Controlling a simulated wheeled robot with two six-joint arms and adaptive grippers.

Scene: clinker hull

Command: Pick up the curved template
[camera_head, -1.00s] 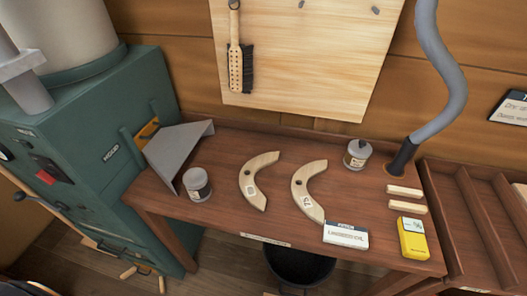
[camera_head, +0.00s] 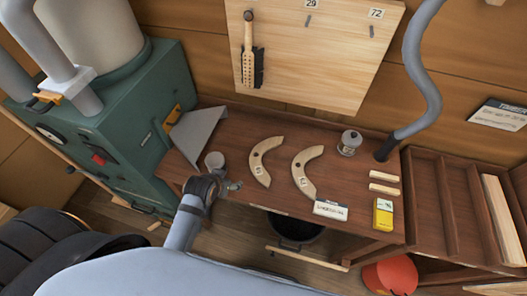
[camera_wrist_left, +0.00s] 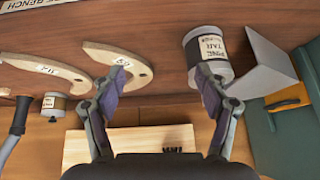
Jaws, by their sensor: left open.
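Two pale curved templates lie flat on the brown bench, a left one (camera_head: 257,165) and a right one (camera_head: 300,174). Each bears a small number label too small to read surely. In the left wrist view, the nearer template (camera_wrist_left: 130,62) lies beside my left finger, and the other (camera_wrist_left: 35,66) is farther left. My left gripper (camera_head: 233,186) is at the bench's front edge, left of both templates. In the wrist view it (camera_wrist_left: 158,92) is open, with nothing between its fingers. My right gripper is not in view.
A pine tar can (camera_wrist_left: 208,48) stands close to one left finger, beside a grey sloped metal piece (camera_head: 196,128). Another can (camera_head: 348,143), a white box (camera_head: 330,210), a yellow box (camera_head: 383,214) and light blocks (camera_head: 384,183) stand right. A green machine (camera_head: 110,125) borders the left.

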